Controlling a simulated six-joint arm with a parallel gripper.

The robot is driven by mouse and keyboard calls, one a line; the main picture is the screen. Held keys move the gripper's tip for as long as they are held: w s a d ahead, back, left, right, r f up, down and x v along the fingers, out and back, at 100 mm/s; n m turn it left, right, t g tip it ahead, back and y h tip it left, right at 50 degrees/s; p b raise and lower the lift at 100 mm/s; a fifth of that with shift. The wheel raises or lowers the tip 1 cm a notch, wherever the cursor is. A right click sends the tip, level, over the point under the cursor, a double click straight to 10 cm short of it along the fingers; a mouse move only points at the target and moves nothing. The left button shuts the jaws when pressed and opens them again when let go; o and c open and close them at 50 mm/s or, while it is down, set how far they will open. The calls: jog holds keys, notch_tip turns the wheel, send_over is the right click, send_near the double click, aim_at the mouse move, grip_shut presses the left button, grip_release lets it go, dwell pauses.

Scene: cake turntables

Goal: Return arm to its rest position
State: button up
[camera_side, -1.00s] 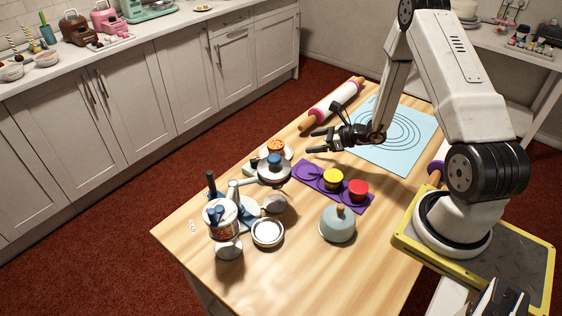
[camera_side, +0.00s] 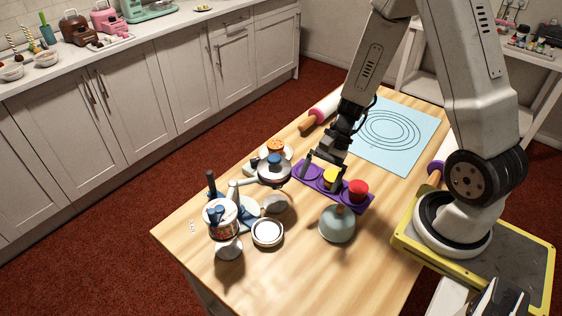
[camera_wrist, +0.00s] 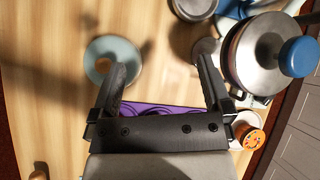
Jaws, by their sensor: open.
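My gripper (camera_side: 323,171) is open and points down over the purple tray (camera_side: 359,201) in the side view. The gap between its fingers looks empty. In the wrist view, my gripper (camera_wrist: 162,75) has its two fingers spread wide, with bare wood between them and part of the purple tray (camera_wrist: 160,108) near their base. The yellow cup is partly hidden by my gripper.
A rolling pin (camera_side: 320,110) and blue mat (camera_side: 410,125) lie behind.

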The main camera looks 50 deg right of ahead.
notch_tip(320, 180, up, 8)
jog(key=a+n+t+h, duration=0.1)
jog(key=n+h, duration=0.6)
jog(key=n, duration=0.7)
jog(key=shift+a+r+t+h, duration=0.15)
jog(key=shift+a+t+h, duration=0.2)
jog(key=shift+t, duration=0.45)
